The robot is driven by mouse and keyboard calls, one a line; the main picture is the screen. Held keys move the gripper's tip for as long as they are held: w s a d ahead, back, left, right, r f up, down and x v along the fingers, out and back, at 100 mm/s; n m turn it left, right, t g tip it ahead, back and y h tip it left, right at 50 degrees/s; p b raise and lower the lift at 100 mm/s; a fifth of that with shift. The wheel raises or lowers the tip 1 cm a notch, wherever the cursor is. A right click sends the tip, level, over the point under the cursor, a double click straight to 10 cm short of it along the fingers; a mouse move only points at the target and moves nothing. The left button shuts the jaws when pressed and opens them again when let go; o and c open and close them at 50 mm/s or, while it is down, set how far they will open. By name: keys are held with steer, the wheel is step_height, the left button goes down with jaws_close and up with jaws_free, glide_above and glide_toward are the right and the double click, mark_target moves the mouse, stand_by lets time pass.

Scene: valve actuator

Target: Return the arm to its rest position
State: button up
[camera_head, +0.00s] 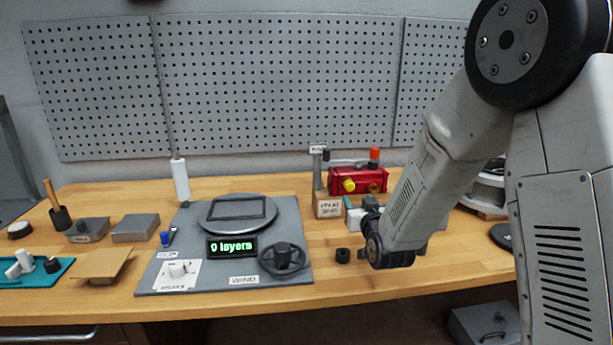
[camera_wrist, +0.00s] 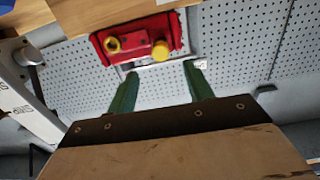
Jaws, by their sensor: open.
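My gripper (camera_wrist: 161,78) shows in the wrist view with two green fingers spread apart and nothing between them. The fingers point toward the pegboard and the red valve actuator (camera_wrist: 138,40), which appears above the fingertips in that view with its yellow knobs. I see no contact between them. In the head view my arm (camera_head: 440,165) reaches down from the upper right, bent, with its wrist low over the right part of the bench. The gripper is mostly hidden by the arm there. The red actuator (camera_head: 350,179) stands at the back, left of my forearm.
The wooden bench (camera_head: 440,268) holds a grey winding board (camera_head: 225,278) with a turntable (camera_head: 238,212), a handwheel (camera_head: 283,259) and a display reading 0 layers. A small black cylinder (camera_head: 342,255) sits left of my wrist. The pegboard (camera_head: 270,80) stands behind. Several parts lie at the left.

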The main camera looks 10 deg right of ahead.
steer(key=s+d+r+g, duration=0.1)
steer(key=s+g, duration=0.4)
steer(key=s, duration=0.9)
steer(key=s+d+r+g, duration=0.1)
steer(key=s+r+g, duration=0.3)
steer(key=s, duration=1.1)
steer(key=s+d+r+g, duration=0.1)
steer(key=s+g, duration=0.6)
steer(key=s, duration=0.7)
steer(key=shift+s+r, duration=0.15)
steer(key=shift+r, duration=0.75)
